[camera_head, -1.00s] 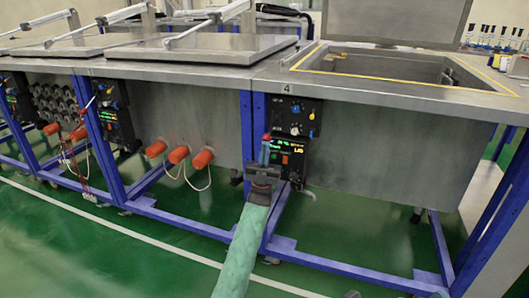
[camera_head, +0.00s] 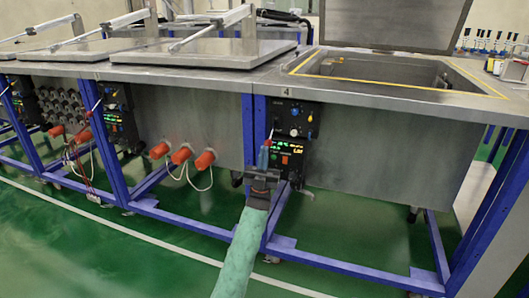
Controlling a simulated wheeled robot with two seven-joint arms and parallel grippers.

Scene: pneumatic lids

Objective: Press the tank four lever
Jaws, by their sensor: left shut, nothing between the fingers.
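Tank four (camera_head: 390,152), a steel tank marked 4 on its rim, stands at centre right. Its lid (camera_head: 395,22) is raised, so the basin is open. On its front left is a black control box with knobs (camera_head: 293,120); a second box with a lit display (camera_head: 288,158) is below. My left gripper (camera_head: 264,152) points up, shut and empty, just below the lever in the picture. I cannot tell whether they touch. My right gripper is not in view.
A blue frame post (camera_head: 248,125) stands just left of my left gripper. Orange plugs with white hoses (camera_head: 181,155) stick out from the neighbouring tank, whose lid (camera_head: 215,50) is down. The green floor in front is clear.

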